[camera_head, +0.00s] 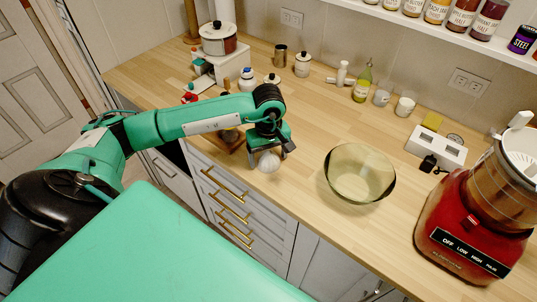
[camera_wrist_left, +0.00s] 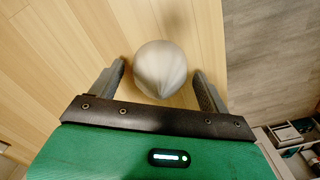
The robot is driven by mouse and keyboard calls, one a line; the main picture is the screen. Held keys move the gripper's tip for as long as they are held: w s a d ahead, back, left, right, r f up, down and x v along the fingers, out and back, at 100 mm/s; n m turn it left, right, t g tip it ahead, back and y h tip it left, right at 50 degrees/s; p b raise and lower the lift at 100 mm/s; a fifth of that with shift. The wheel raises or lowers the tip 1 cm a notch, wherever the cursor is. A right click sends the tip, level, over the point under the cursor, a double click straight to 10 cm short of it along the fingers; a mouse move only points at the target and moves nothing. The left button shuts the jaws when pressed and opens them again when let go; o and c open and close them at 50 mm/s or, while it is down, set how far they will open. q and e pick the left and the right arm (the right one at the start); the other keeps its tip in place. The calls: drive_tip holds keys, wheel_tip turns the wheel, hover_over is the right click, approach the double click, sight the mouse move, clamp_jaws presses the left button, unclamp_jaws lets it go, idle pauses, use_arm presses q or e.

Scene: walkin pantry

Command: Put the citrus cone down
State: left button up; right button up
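The citrus cone (camera_head: 268,162) is a pale, rounded, ridged piece near the front edge of the wooden counter. It appears to rest on the wood, though its contact is hard to see. In the left wrist view the cone (camera_wrist_left: 160,68) sits between the two fingers, with a narrow gap on each side. My left gripper (camera_head: 267,152) is open, just over and around the cone, and does not appear to touch it. My right gripper is in neither view.
A glass bowl (camera_head: 360,174) stands right of the cone, with bare counter between them. A red blender (camera_head: 470,225) stands at the far right. Jars and bottles line the back.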

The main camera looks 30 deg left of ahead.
use_arm(q)
drive_tip(key=shift+r, duration=0.2)
wheel_tip(320, 180, up, 11)
drive_tip(key=b, duration=0.3)
drive_tip(key=shift+f, duration=0.1)
drive_tip(key=shift+r, duration=0.6)
